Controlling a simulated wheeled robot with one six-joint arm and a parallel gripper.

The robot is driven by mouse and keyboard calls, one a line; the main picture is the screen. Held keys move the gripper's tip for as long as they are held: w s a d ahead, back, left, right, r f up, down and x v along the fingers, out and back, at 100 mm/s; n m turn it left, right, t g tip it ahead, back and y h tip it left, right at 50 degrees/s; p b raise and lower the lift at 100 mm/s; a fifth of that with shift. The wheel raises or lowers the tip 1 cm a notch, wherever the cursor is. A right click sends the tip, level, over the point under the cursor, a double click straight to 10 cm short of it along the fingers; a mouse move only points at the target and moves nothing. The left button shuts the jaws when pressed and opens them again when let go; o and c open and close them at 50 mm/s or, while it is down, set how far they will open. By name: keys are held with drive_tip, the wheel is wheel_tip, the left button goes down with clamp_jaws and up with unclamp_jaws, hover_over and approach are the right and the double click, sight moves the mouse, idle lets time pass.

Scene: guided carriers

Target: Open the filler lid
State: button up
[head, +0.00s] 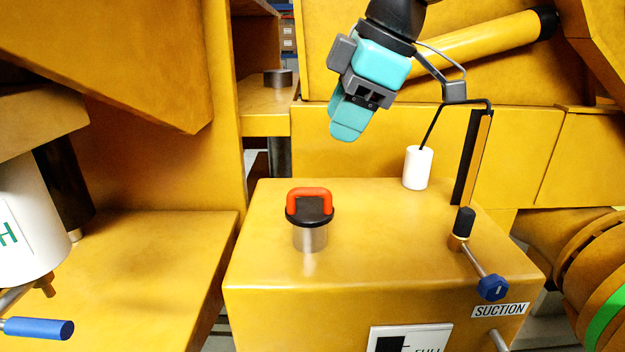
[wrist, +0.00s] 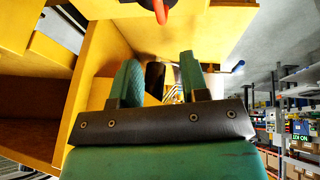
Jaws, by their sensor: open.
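The filler lid (head: 309,211) is a black cap with a red handle (head: 310,195) on a short metal neck, on top of the yellow tank (head: 370,280). The lid sits upright on the neck. My gripper (head: 352,120) is teal and grey, above and behind the lid to the right, well apart from it. In the wrist view my gripper (wrist: 160,80) shows two teal fingers spread with nothing between them. A bit of the red handle (wrist: 161,12) shows at the top edge of the wrist view.
A white cylinder (head: 417,167) hangs on a black hooked rod behind the lid at right. A valve with a blue knob (head: 492,288) stands by the "SUCTION" label (head: 500,310). A white canister (head: 28,225) is at far left. The tank top around the lid is clear.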

sight(307, 188)
drive_tip(key=p+x, duration=0.1)
drive_tip(key=x, duration=1)
drive_tip(key=shift+a+f+p, duration=0.1)
drive_tip(key=shift+f+p, duration=0.1)
drive_tip(key=shift+p, duration=0.1)
clamp_jaws()
